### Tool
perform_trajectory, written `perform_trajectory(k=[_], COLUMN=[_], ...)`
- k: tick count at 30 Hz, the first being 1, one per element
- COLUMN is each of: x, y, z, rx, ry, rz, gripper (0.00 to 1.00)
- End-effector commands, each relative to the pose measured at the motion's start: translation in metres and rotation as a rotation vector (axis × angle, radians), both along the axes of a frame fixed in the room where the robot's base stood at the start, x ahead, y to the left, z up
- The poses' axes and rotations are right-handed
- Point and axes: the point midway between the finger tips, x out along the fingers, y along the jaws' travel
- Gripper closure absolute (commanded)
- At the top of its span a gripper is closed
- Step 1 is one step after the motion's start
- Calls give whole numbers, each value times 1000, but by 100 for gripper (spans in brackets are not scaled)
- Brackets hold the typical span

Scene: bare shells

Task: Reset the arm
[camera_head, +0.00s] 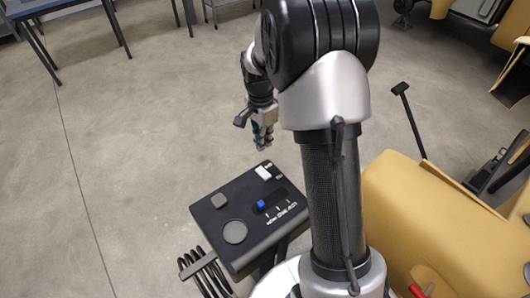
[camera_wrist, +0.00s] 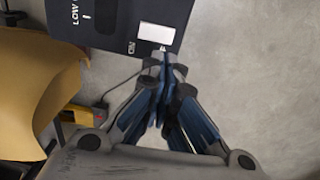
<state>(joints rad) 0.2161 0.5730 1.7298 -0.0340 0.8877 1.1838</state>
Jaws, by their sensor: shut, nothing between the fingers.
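My arm (camera_head: 325,95) rises in front of the head camera and bends away from it. My gripper (camera_head: 263,142) hangs above the floor just beyond the far edge of a black control box (camera_head: 215,228). In the wrist view my gripper (camera_wrist: 165,65) is shut and empty, its fingertips together. The tips appear close to the edge of the control box (camera_wrist: 105,30) near its white switch (camera_wrist: 155,33). I cannot tell whether they touch it.
Yellow machinery (camera_head: 420,220) stands at the right. Table legs (camera_head: 115,25) are at the upper left. The floor at left is open.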

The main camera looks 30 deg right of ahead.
Motion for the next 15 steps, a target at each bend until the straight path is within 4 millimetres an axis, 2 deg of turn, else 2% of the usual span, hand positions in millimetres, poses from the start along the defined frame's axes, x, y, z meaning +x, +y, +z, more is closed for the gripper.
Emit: perform_trajectory(k=[3, 11, 14, 15], x=[1, 1, -5, -10], y=[0, 2, 8, 12], z=[9, 16, 33, 45], rx=[0, 0, -2, -3], ry=[-2, -6, -26, -40], rz=[0, 8, 60, 97], gripper=[100, 100, 100, 100])
